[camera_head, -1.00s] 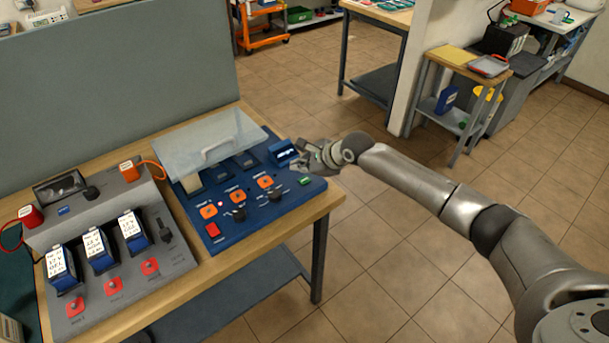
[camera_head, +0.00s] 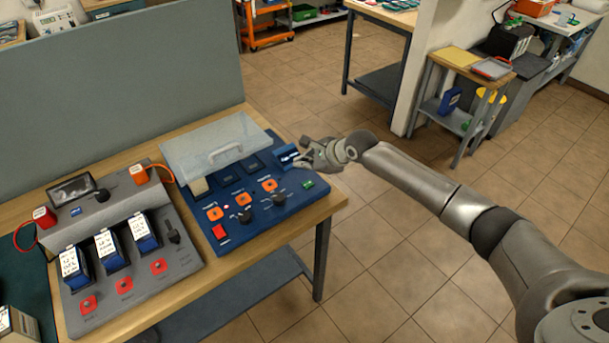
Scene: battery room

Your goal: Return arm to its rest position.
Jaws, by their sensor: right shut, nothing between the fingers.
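My right arm reaches in from the lower right. Its gripper (camera_head: 308,158) is shut and empty, at the right edge of the blue panel (camera_head: 262,222), close to a small blue block (camera_head: 286,155) at the panel's far right corner. I cannot tell whether the gripper touches the block. The panel has a clear lid (camera_head: 215,148) with a handle, orange buttons, black knobs, a red switch (camera_head: 219,231) and a green one (camera_head: 308,184). My left gripper is not in view.
A grey charger unit (camera_head: 183,262) with several labelled blue batteries stands left on the wooden table (camera_head: 325,207). A grey partition (camera_head: 130,75) rises behind. Open tiled floor (camera_head: 390,260) lies right of the table. A small side table (camera_head: 457,57) stands further back.

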